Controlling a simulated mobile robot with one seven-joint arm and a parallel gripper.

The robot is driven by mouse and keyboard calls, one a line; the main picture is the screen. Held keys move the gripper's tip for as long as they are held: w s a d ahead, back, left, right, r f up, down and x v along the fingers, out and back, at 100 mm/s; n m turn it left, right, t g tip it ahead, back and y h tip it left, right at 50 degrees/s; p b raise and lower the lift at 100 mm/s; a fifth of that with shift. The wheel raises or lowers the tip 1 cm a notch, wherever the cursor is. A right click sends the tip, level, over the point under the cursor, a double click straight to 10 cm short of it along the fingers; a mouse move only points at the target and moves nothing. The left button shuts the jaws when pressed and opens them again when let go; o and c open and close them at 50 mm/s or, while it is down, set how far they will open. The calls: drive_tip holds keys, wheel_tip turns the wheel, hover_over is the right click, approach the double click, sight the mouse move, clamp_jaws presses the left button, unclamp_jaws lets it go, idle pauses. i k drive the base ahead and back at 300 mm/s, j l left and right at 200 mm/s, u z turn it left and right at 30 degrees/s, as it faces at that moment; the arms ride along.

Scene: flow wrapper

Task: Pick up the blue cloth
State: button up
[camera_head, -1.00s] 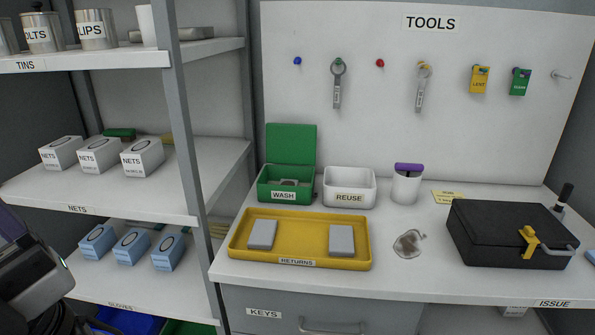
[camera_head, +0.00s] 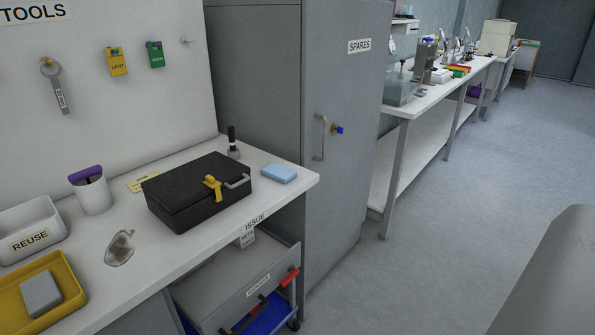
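A light blue folded item (camera_head: 279,173), which looks like the blue cloth, lies flat at the right end of the white bench (camera_head: 180,262), near the ISSUE label. It is just right of the black case (camera_head: 196,192) and apart from it. Nothing covers it. My gripper is not in view.
The black case has a yellow tag on its latch and a handle facing the cloth. A dark upright tool (camera_head: 232,143) stands behind it. A grey SPARES cabinet (camera_head: 345,120) rises behind the bench end. A drawer cart (camera_head: 245,290) sits below. Open floor (camera_head: 450,215) lies right.

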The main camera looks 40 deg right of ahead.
sight(283, 174)
drive_tip(key=z, duration=1)
